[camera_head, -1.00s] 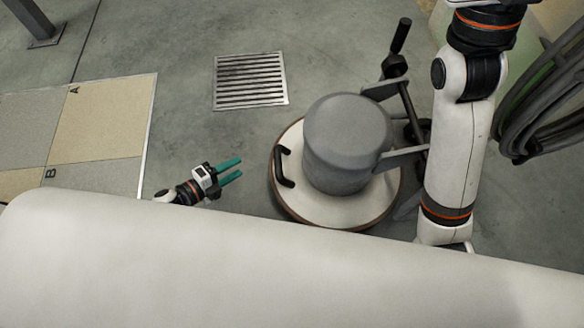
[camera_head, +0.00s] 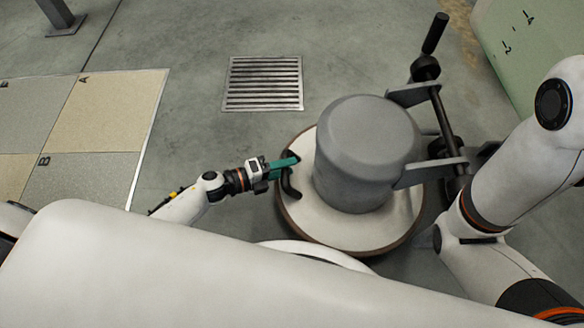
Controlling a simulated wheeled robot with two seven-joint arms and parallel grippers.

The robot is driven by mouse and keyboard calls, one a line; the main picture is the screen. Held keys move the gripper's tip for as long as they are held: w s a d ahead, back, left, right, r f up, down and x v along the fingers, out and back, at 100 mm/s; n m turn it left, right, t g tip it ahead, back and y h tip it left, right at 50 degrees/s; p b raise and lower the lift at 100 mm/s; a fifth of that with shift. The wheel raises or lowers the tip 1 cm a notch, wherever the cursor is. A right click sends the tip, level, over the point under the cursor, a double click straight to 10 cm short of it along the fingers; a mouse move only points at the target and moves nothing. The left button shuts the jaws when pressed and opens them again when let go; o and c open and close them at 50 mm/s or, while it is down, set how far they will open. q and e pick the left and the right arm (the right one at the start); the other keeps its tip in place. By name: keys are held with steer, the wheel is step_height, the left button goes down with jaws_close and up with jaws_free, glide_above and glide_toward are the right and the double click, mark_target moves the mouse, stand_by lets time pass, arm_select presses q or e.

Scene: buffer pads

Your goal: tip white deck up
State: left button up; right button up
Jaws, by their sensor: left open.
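The white deck (camera_head: 337,232) is the round, brown-rimmed base of a floor machine standing flat on the floor. A grey motor housing (camera_head: 366,150) rises from its middle. A black grab handle (camera_head: 288,185) stands on the deck's left edge. My left gripper (camera_head: 282,168) has green fingers and reaches in from the left. Its fingers are open at the black handle, overlapping it in the picture; I cannot tell whether they touch it. My right arm comes in at the right, but its gripper is out of view.
A black upright handle (camera_head: 433,40) on grey brackets stands behind the machine at the right. A floor drain grate (camera_head: 263,84) lies behind it. Floor panels marked A and B (camera_head: 120,105) lie at the left. A pale green panel (camera_head: 535,45) is at the upper right.

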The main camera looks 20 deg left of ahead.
arm_select(q)
steer(key=shift+x, duration=1.15)
jaws_close()
